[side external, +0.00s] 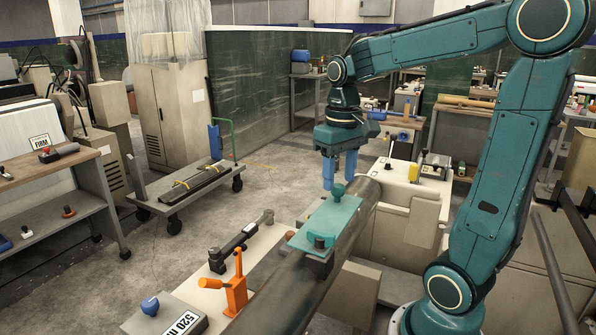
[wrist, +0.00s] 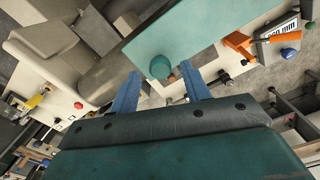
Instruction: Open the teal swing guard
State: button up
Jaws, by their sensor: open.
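The teal swing guard (side external: 328,222) is a flat plate lying over the dark cylindrical beam, with a dark round knob (side external: 338,192) at its far end and another knob at its near end. In the wrist view the guard (wrist: 196,38) fills the upper middle, and a teal knob (wrist: 159,67) stands at its edge. My gripper (side external: 340,186) has two blue fingers pointing down, just above and around the far knob. In the wrist view the fingers (wrist: 158,92) are apart with the knob between and beyond them. I cannot tell whether either finger touches it.
An orange clamp (side external: 235,287) and a dark handled tool (side external: 240,240) sit left of the beam (side external: 285,292). A box labelled 520 (side external: 170,318) stands at the front. A flat cart (side external: 190,185) is on the open floor to the left.

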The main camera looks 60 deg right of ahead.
jog(key=shift+f, duration=0.95)
jog(key=shift+c, duration=0.5)
grip_shut()
